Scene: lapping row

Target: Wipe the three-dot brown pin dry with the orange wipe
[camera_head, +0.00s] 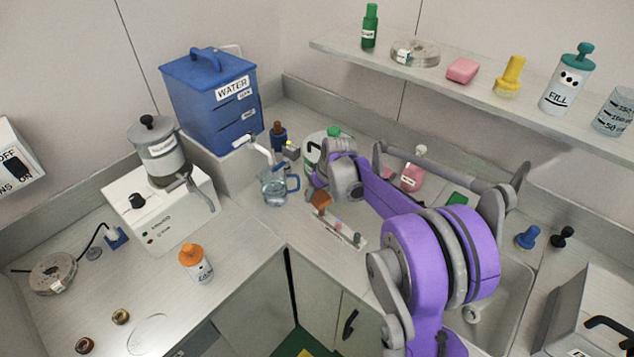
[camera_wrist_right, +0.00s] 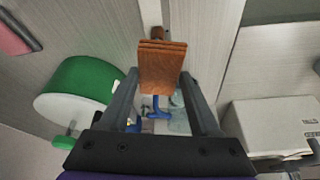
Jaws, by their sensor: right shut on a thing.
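The orange wipe (camera_head: 321,199) is a small folded block at the left end of a pale narrow strip (camera_head: 345,231) on the counter. My right gripper (camera_head: 317,193) is shut on it, and the wipe also shows between the fingers in the right wrist view (camera_wrist_right: 162,66). A small brown piece (camera_wrist_right: 158,33) shows just beyond the wipe; it may be the brown pin, but no dots can be made out. I cannot tell whether the wipe touches it. Small reddish and green pegs stand along the strip. My left gripper is in neither view.
A glass jug (camera_head: 274,188) of water stands left of my right gripper, below the blue water tank (camera_head: 213,107). A green-topped round container (camera_wrist_right: 82,92) is close beside the gripper. The sink (camera_head: 505,305) lies right, behind my arm. The left counter has clear room.

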